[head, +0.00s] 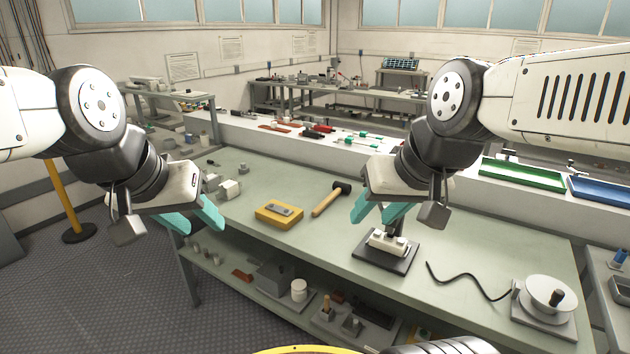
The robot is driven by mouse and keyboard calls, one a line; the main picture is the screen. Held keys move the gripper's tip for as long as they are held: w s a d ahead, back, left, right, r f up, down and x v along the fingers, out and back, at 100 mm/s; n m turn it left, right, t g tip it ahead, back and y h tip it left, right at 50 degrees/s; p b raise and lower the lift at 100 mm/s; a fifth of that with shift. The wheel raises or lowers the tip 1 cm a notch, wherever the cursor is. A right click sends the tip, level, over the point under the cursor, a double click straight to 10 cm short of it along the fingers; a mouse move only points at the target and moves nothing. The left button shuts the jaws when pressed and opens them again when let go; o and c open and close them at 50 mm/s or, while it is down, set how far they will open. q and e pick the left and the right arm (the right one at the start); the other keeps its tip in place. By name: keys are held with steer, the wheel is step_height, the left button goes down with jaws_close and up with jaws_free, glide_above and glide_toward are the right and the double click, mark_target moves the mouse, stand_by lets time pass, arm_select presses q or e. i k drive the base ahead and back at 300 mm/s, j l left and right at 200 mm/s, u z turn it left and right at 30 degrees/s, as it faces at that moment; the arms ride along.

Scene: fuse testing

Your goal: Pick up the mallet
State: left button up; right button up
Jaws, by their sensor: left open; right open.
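The mallet (327,202) lies on the green-grey workbench (300,180) near its middle. It has a light wooden handle and a black head that points to the upper right. My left gripper (195,220) has teal fingers, is open and empty, and hangs near the bench's left end, well left of the mallet. My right gripper (380,210) is open and empty, just right of the mallet and above the fuse-testing fixture on a black base (386,262). The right fingers appear apart from the mallet.
A yellow block with a grey part (279,215) lies left of the mallet. Small grey blocks (229,189) sit at the bench's left. A black cable (465,278) and a round reel device (547,297) are at the right. Green (521,175) and blue (601,190) trays stand behind.

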mark_target(337, 187)
steer(key=i+j, duration=0.2)
steer(key=i, duration=0.2)
steer(key=i+j+z, duration=0.1)
steer(key=i, duration=0.35)
